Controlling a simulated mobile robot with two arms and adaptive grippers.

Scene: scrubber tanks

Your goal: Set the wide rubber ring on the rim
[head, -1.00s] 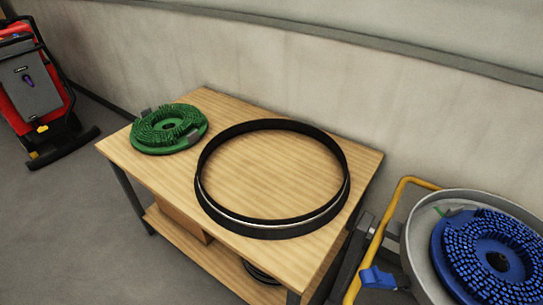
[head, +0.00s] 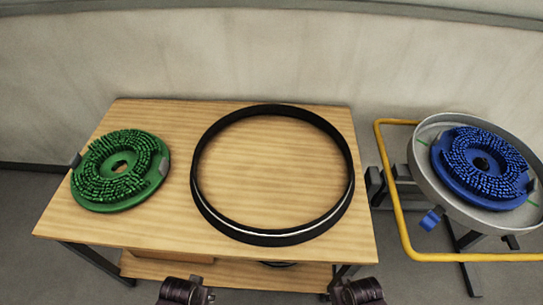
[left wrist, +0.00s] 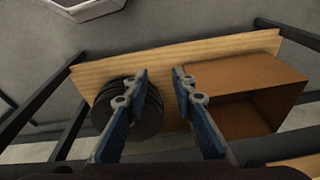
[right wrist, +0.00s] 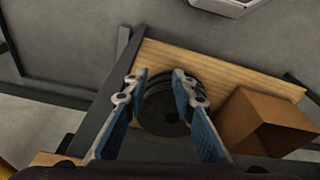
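The wide black rubber ring (head: 205,211) lies flat on the wooden table top (head: 270,180), with a thin light line along its inner wall. A round grey tank (head: 424,180) with a raised rim stands on a frame to the right of the table; a blue brush sits inside it. My left gripper (left wrist: 160,77) is open and empty, with the lower shelf in view beyond it. My right gripper (right wrist: 160,80) is open and empty, with dark discs beyond its fingers. In the head view both arms show only at the bottom edge, in front of the table and apart from the ring.
A green brush (head: 141,187) lies on the left of the table. The blue brush (head: 462,170) fills much of the tank. A yellow bar (head: 398,220) runs around the tank's stand. The lower shelf holds dark round discs (left wrist: 150,115) and an open cardboard box (left wrist: 245,90).

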